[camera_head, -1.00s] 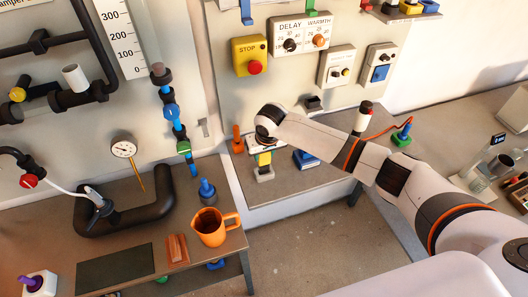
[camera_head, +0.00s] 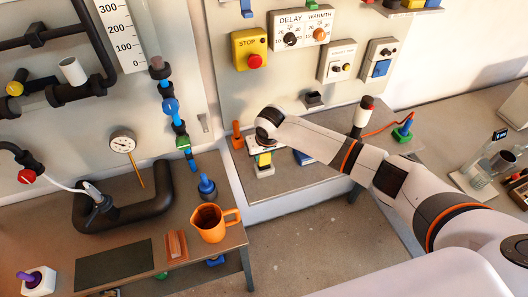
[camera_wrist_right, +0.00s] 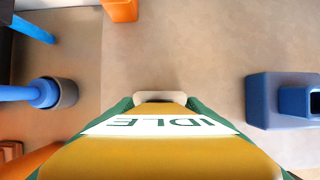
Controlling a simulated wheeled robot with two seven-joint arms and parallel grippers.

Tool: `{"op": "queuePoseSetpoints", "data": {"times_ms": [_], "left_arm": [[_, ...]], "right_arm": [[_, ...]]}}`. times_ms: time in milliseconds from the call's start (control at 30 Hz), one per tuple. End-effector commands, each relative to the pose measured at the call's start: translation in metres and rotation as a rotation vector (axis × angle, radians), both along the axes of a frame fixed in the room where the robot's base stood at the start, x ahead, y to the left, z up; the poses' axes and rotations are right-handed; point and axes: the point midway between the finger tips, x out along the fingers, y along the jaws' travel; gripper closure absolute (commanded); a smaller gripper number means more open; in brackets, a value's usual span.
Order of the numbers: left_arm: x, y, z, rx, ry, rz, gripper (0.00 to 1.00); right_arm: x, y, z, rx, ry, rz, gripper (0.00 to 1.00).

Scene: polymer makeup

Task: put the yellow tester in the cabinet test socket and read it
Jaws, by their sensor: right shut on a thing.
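My right gripper (camera_head: 262,146) is shut on the yellow tester (camera_head: 263,158), above the middle bench at the foot of the cabinet panel. In the right wrist view the tester's yellow body (camera_wrist_right: 160,158) fills the lower middle, with a white band reading IDLE and green along its sides. A pale base (camera_head: 265,171) is just below the tester in the head view; I cannot tell whether they touch. A white plate with small round fittings (camera_head: 338,62) is on the cabinet panel; its lettering is too small to read, and I cannot tell which fitting is the test socket. My left gripper is not in view.
An orange post (camera_head: 237,135) stands behind the gripper. A blue block (camera_wrist_right: 285,100) lies to its right, partly hidden by my arm in the head view. A blue-handled peg (camera_head: 207,187) and an orange jug (camera_head: 212,223) stand on the left bench.

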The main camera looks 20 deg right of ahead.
Motion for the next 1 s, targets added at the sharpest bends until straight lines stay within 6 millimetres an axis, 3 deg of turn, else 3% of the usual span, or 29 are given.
{"op": "queuePoseSetpoints", "data": {"times_ms": [300, 333, 467, 767, 1000], "left_arm": [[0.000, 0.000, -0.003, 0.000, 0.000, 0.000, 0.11], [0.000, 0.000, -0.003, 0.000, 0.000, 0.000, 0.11], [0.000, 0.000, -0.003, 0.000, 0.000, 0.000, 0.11], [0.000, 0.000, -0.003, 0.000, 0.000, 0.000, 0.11], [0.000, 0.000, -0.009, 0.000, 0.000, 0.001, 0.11]], "right_arm": [[0.000, 0.000, -0.009, 0.001, 0.000, -0.001, 0.88], [0.000, 0.000, -0.008, 0.001, 0.000, -0.001, 0.59], [0.000, 0.000, -0.007, 0.000, 0.000, 0.000, 0.38], [0.000, 0.000, -0.007, 0.000, 0.000, 0.000, 0.38], [-0.007, 0.000, 0.020, 0.002, -0.003, 0.001, 0.38]]}}
